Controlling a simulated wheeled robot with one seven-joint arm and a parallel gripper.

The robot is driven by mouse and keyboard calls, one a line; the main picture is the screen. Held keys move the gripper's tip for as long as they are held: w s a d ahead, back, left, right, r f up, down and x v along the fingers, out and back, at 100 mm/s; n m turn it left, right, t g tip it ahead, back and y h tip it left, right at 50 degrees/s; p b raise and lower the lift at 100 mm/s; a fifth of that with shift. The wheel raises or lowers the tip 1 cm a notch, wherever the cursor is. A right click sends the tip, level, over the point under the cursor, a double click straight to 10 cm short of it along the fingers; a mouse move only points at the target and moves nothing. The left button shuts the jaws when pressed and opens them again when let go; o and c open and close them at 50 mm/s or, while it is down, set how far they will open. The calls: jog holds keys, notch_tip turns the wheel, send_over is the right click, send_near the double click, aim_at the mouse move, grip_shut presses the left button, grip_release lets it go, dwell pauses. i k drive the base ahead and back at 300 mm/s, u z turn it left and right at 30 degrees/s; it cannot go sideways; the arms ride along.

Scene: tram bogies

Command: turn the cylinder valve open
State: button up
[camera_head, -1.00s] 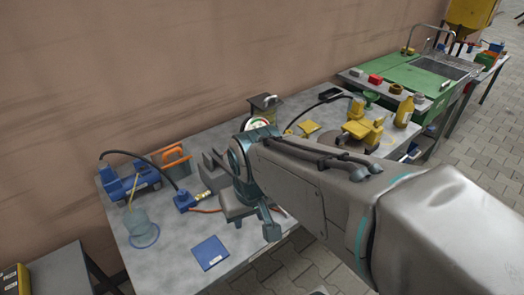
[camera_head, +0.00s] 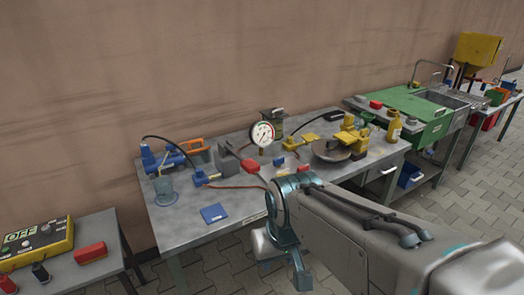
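I cannot tell for certain which fitting is the cylinder valve. On the grey workbench (camera_head: 180,235) stands a round white dial gauge (camera_head: 262,134). Yellow fittings (camera_head: 301,142) with another black hose sit right of the gauge. A red part (camera_head: 250,166) shows just below the gauge. My gripper (camera_head: 281,258) hangs in front of the bench's near edge, apart from these fittings in the picture. Its fingers point down and are partly hidden, so their opening is unclear.
A blue clamp-like device (camera_head: 165,160), a clear beaker (camera_head: 165,190) and a flat blue block (camera_head: 214,213) occupy the bench's left. A dark round pan (camera_head: 330,151) lies right. A side table bears a yellow OFF box (camera_head: 37,243). A green sink unit (camera_head: 420,105) stands beyond.

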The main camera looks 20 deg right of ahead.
aim_at(277, 162)
jog(key=z, duration=0.25)
jog(key=i, duration=0.9)
jog(key=z, duration=0.45)
jog(key=k, duration=0.45)
jog(key=u, duration=0.65)
jog(key=i, duration=0.65)
jog(key=z, duration=0.7)
